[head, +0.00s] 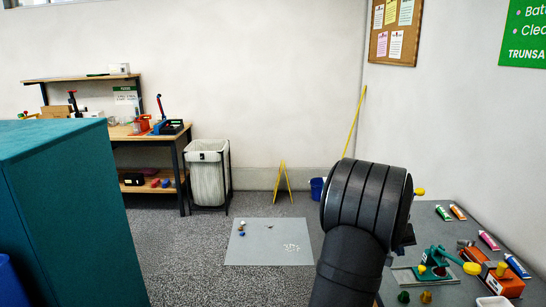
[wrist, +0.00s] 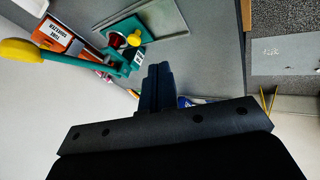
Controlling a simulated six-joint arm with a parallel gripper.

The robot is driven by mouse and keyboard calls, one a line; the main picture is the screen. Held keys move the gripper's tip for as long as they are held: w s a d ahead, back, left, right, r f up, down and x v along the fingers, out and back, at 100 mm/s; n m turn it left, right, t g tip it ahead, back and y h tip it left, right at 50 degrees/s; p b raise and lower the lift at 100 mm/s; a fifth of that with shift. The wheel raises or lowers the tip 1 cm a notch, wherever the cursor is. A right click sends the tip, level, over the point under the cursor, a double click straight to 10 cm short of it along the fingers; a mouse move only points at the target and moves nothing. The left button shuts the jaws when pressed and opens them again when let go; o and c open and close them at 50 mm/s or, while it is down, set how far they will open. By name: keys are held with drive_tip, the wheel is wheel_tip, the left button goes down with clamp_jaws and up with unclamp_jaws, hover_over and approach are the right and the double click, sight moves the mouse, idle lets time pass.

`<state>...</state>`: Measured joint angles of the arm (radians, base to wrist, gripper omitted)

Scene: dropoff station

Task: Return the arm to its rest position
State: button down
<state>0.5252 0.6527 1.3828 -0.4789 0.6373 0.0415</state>
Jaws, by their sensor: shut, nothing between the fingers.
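My arm (head: 366,205) rises at the lower right of the head view, beside the grey table. Its thick dark wrist end hides part of the table's left side. My gripper (wrist: 158,78) shows in the wrist view with its dark fingers together and nothing between them. In the head view the fingers are hidden behind the arm. In the wrist view the fingers appear in front of the grey table's edge, apart from the green hand-lever tool (wrist: 112,50) with its yellow knob.
The grey table (head: 453,231) holds the green lever tool (head: 436,257), an orange tube squeezer (head: 507,286) and several paint tubes (head: 489,241). A grey floor mat (head: 265,252) with small objects, a white bin (head: 207,178) and a teal cabinet (head: 75,210) stand left.

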drive_tip(key=r, duration=0.2)
approach(417, 271)
drive_tip(key=shift+w+a+f, duration=0.35)
drive_tip(key=shift+a+f, duration=0.05)
drive_tip(key=shift+a, duration=0.15)
drive_tip(key=shift+w+a+f, duration=0.4)
drive_tip(key=shift+a, duration=0.15)
drive_tip(key=d, duration=0.1)
drive_tip(key=d+f, duration=0.1)
drive_tip(key=d, duration=0.2)
drive_tip(key=shift+d+f, duration=0.2)
drive_tip(key=shift+f, duration=0.2)
drive_tip(key=a, duration=0.8)
drive_tip(key=a+r, duration=0.1)
drive_tip(key=a, duration=0.3)
drive_tip(key=shift+w+r, duration=0.15)
drive_tip(key=shift+w, duration=0.1)
drive_tip(key=v, duration=0.9)
drive_tip(key=s+d+r+m+y, duration=0.2)
drive_tip(key=s+d+r, duration=0.3)
drive_tip(key=r, duration=0.5)
drive_tip(key=shift+s+d+r+y, duration=0.2)
drive_tip(key=shift+d+y, duration=0.1)
drive_tip(key=shift+d, duration=0.65)
